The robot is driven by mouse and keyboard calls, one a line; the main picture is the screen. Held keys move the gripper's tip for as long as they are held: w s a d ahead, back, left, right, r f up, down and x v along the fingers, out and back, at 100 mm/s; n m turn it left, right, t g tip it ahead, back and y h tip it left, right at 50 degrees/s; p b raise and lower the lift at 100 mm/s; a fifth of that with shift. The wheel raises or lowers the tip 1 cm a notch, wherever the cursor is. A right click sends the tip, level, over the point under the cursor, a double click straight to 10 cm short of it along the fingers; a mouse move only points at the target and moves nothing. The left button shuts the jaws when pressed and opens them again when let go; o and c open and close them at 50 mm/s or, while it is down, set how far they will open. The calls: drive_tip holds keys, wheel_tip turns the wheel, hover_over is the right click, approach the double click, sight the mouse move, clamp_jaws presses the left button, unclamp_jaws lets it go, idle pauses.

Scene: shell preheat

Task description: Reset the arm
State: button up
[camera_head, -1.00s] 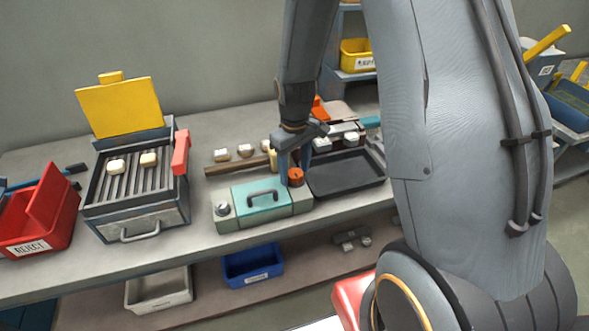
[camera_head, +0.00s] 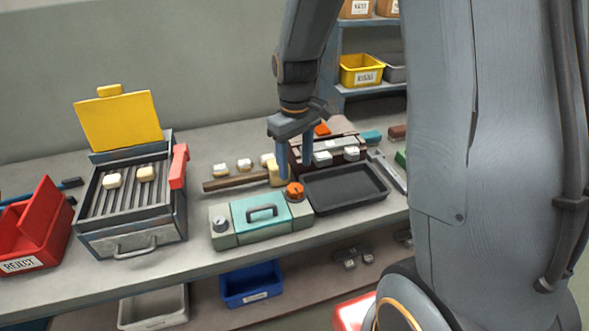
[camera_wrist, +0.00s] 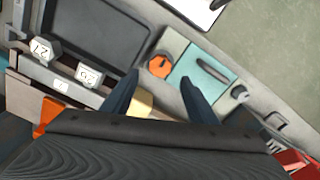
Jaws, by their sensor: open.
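My gripper (camera_head: 294,158) is open and empty. In the head view its fingers point down above the workbench, just behind the teal-lidded box (camera_head: 260,212) with the orange knob (camera_head: 295,190). In the wrist view the two dark fingers (camera_wrist: 158,95) are spread apart, with the orange knob (camera_wrist: 159,66) and the teal lid (camera_wrist: 205,75) beyond them. A yellow mallet head (camera_head: 277,172) with a brown handle lies close to the fingers, and part of it shows between them in the wrist view (camera_wrist: 143,103). Whether the fingers touch anything is hard to tell.
A black tray (camera_head: 345,204) lies right of the box. Several pale blocks (camera_head: 245,165) sit behind. A grill (camera_head: 132,243) with a raised yellow lid and a red REJECT bin (camera_head: 30,235) stand left. A blue bin (camera_head: 252,297) is on the lower shelf. A shelf holds a yellow bin (camera_head: 361,70).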

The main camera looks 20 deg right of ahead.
idle(0.4)
drive_tip(key=s+m+t+b, duration=0.1)
drive_tip(key=s+m, duration=0.3)
drive_tip(key=s, duration=0.9)
drive_tip(key=shift+r+m+b, duration=0.3)
drive_tip(key=shift+r+b, duration=0.15)
